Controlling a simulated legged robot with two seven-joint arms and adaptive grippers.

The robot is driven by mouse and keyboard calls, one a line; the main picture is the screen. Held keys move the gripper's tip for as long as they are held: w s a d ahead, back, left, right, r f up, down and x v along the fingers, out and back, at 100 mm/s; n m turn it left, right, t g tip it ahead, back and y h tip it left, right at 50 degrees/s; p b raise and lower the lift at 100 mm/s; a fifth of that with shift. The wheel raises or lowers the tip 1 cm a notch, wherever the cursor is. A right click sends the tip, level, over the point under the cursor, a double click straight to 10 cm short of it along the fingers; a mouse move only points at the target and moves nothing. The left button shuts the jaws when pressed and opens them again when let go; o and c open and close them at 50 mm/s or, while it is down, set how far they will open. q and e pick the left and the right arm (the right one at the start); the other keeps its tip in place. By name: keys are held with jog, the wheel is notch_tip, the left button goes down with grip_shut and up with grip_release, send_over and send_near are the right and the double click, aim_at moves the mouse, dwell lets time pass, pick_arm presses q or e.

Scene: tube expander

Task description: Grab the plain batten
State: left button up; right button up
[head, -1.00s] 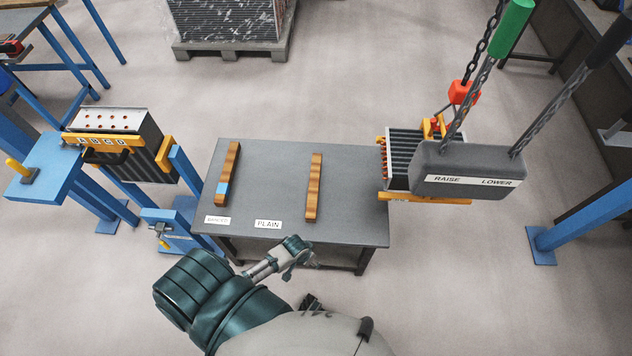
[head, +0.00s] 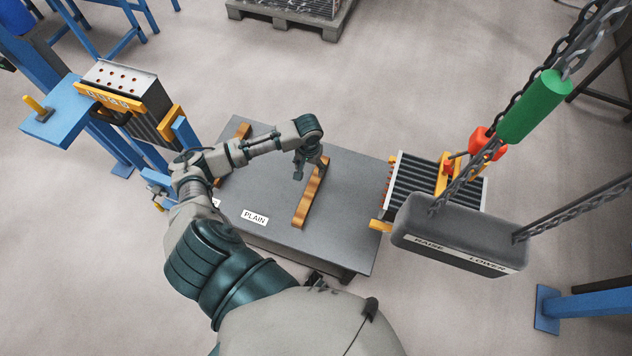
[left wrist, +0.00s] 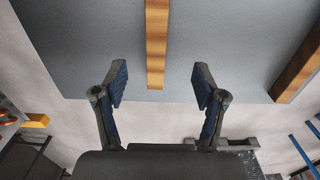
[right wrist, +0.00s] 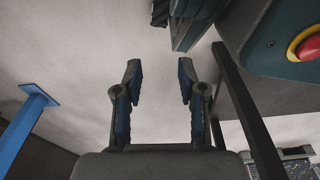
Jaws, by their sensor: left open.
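The plain batten (head: 309,200), a wooden strip, lies on the grey table beside the PLAIN label (head: 255,217). My left gripper (head: 299,168) is open above the table, near the batten's far end, and hides part of it. In the left wrist view, the batten (left wrist: 157,40) runs centrally, and its end lies between my spread left fingers (left wrist: 160,82) as seen from there; contact does not show. The other batten (head: 243,131) is mostly hidden by my left arm; it shows at right in the left wrist view (left wrist: 299,66). My right gripper (right wrist: 160,76) is open and empty.
A finned block (head: 422,183) on orange supports stands right of the table (head: 345,225). A RAISE/LOWER pendant (head: 460,235) and chains hang in front of it. A blue stand with another finned unit (head: 140,98) is at left. The table's right side is clear.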

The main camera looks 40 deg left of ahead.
pick_arm(q)
jog(key=b, duration=0.1)
send_over(313, 189)
jog(key=f, duration=0.5)
jog(key=shift+s+d, duration=0.35)
jog(key=shift+s, duration=0.05)
jog(key=f, duration=0.2)
jog(key=a+f+b, duration=0.1)
jog(key=f, duration=0.3)
jog(key=shift+w+a, duration=0.2)
jog(key=shift+a, duration=0.05)
jog(key=shift+a+f+b, duration=0.25)
jog(key=shift+b, duration=0.05)
jog(key=f, duration=0.2)
jog(key=d+f+b, duration=0.1)
jog(key=f, duration=0.1)
jog(key=shift+w+f, duration=0.15)
jog(key=shift+f, duration=0.05)
jog(key=shift+d+f+b, duration=0.1)
jog(key=shift+d+b, duration=0.05)
jog(key=shift+b, duration=0.15)
pick_arm(e)
jog(key=w+d+r, duration=0.1)
jog(key=w+r, duration=0.4)
jog(key=r, duration=0.4)
jog(key=shift+w+d+t, duration=0.25)
jog(key=shift+t, duration=0.05)
